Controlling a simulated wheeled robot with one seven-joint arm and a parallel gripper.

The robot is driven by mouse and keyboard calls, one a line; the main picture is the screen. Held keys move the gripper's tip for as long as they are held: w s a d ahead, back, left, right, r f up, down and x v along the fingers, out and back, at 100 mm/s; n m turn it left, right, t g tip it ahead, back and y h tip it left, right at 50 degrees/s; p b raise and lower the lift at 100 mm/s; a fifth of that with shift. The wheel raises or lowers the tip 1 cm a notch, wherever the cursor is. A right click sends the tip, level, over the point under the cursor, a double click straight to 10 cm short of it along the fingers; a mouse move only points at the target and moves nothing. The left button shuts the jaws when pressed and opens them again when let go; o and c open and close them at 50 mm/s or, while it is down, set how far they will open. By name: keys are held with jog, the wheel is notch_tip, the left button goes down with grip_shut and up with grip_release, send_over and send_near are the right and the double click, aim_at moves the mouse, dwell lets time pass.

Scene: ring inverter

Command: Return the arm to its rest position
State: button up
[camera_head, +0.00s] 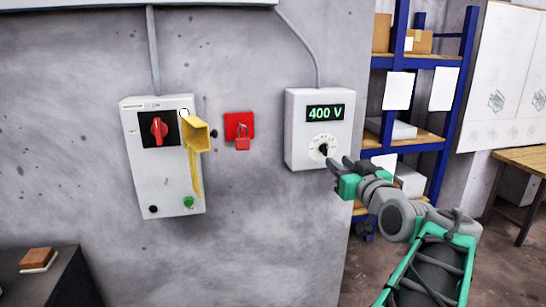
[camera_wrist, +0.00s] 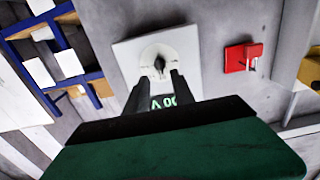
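My gripper (camera_head: 340,163) is just to the lower right of the black rotary knob (camera_head: 323,149) on the white inverter box (camera_head: 295,127). The box's display (camera_head: 325,112) reads 400 V. In the wrist view, the two dark fingers (camera_wrist: 160,80) stand apart, with part of the green display digits showing between them. The knob (camera_wrist: 159,63) shows just beyond the fingertips there, not gripped. My arm reaches in from the lower right of the head view and is bent toward the wall.
Left on the wall is a switch box (camera_head: 150,185) with a red rotary switch (camera_head: 158,128) and a yellow flap (camera_head: 196,135) sticking out. A red padlock (camera_head: 242,140) hangs between the boxes. A blue shelf rack (camera_head: 450,100) and wooden table (camera_head: 525,158) stand right.

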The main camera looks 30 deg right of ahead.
jog(key=w+a+f+n+g+y+p, duration=0.1)
jog(key=a+f+g+y+p, duration=0.15)
jog(key=a+f, duration=0.4)
jog(key=w+a+f+n+g+y+p, duration=0.1)
jog(key=a+f+g+p, duration=0.15)
jog(key=a, duration=0.65)
jog(key=w+a+f+g+y+p, duration=0.1)
jog(key=a+f+g+y, duration=0.15)
jog(key=a+f, duration=0.4)
jog(key=s+a+f+g+p, duration=0.1)
jog(key=s+a+f+g, duration=0.1)
jog(key=s+a, duration=0.3)
jog(key=s+a+f+n+g+h+p, duration=0.1)
jog(key=s+a+f+g, duration=0.2)
jog(key=s+a, duration=0.3)
jog(key=shift+s+a+f+g+p, duration=0.25)
jog(key=shift+s+g+p, duration=0.15)
jog(key=shift+s+g, duration=0.65)
jog(key=shift+s, duration=0.15)
